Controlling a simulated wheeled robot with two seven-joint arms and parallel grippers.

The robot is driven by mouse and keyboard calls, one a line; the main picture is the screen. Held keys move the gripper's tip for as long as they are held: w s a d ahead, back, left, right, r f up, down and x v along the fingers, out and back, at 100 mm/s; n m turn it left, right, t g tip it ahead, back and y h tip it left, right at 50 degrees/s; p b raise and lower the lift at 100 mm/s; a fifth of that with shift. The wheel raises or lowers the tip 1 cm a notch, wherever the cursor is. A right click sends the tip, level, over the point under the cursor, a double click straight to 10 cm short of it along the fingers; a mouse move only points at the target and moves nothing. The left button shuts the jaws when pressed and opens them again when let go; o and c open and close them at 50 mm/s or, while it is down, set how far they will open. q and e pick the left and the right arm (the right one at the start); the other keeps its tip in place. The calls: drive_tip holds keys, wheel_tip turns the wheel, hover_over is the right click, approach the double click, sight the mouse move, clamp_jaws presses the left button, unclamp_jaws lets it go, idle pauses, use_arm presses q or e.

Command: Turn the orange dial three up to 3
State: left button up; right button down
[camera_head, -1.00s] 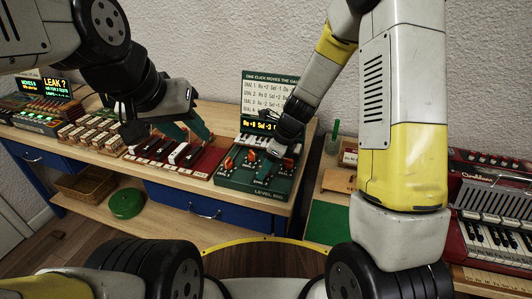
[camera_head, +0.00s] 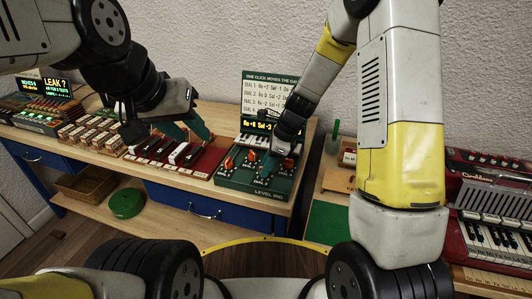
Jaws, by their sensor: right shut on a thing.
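The green level rig box (camera_head: 235,184) stands on the bench with a row of small orange dials, a dial at its left (camera_head: 229,165) and another beside it (camera_head: 251,155) in plain sight. Its upright sign has a yellow-lettered display (camera_head: 257,125), partly covered by my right arm. My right gripper (camera_head: 266,171) reaches down onto the panel, shut on an orange dial (camera_head: 276,151) that its fingers largely hide. Which number this dial points at is too small to tell. My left gripper (camera_head: 200,130) is open and empty above the red key box, left of the rig.
The red box with black and white keys (camera_head: 172,152) lies directly left of the rig. Wooden blocks (camera_head: 96,134) and a lit LEAK display (camera_head: 54,84) are farther left. A red accordion (camera_head: 490,215) stands at right. A green disc (camera_head: 126,203) lies on the lower shelf.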

drive_tip(key=n, duration=0.2)
drive_tip(key=n+g, duration=0.1)
drive_tip(key=n, duration=0.1)
drive_tip(key=n+g, duration=0.1)
drive_tip(key=n, duration=0.1)
drive_tip(key=shift+w+h, duration=0.25)
drive_tip(key=shift+h, duration=0.15)
drive_tip(key=n+g, duration=0.1)
drive_tip(key=n, duration=0.2)
drive_tip(key=n+g+h, duration=0.1)
drive_tip(key=n, duration=0.1)
drive_tip(key=shift+w+a+n, duration=0.1)
drive_tip(key=shift+a+n, duration=0.05)
drive_tip(key=shift+n, duration=0.25)
drive_tip(key=n+h, duration=0.1)
drive_tip(key=n, duration=0.2)
drive_tip(key=n+h, duration=0.1)
drive_tip(key=n, duration=0.2)
drive_tip(key=shift+a+g+h, duration=0.15)
drive_tip(key=shift+g+h, duration=0.15)
drive_tip(key=shift+g, duration=0.1)
drive_tip(key=n+h, duration=0.1)
drive_tip(key=n, duration=0.2)
drive_tip(key=n+h, duration=0.1)
drive_tip(key=n, duration=0.2)
drive_tip(key=shift+a, duration=0.15)
drive_tip(key=shift+n+t, duration=0.3)
drive_tip(key=c, duration=1.1)
unclamp_jaws()
